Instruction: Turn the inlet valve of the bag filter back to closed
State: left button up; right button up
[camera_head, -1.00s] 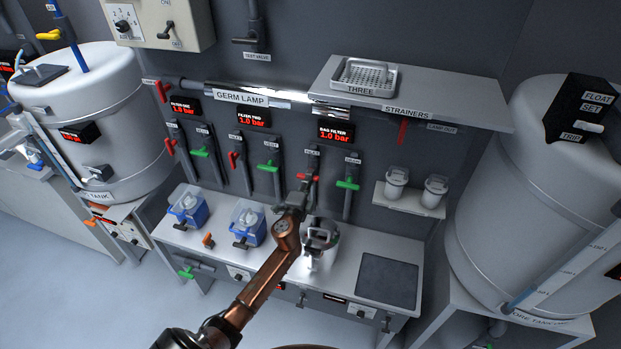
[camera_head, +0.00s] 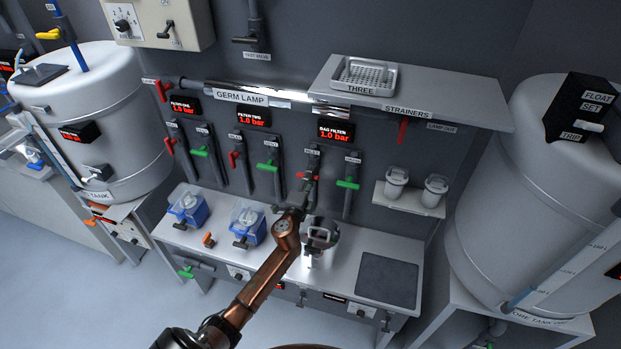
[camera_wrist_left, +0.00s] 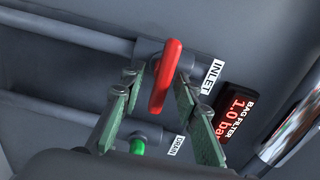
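The bag filter's inlet valve has a red handle (camera_wrist_left: 166,76), which lies roughly crosswise to its pipe in the left wrist view. It also shows in the head view, where the red handle (camera_head: 315,177) is partly hidden by my gripper. My left gripper (camera_wrist_left: 158,79) is open, with one green-padded finger on each side of the handle. A clear grip on it does not show. In the head view my left gripper (camera_head: 307,188) is at the inlet pipe. The bag filter display (camera_head: 336,133) reads 1.0 bar. My right gripper is not in view.
The bag filter's green drain handle (camera_head: 347,184) is close to the right of the inlet. The strainer shelf (camera_head: 450,96) juts out above. A metal vessel (camera_head: 322,236) stands on the bench below my gripper. Two white cups stand on a small shelf (camera_head: 408,201) to the right.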

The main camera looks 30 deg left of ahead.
pick_arm(q)
jog(key=v, duration=1.2)
dwell(0.3)
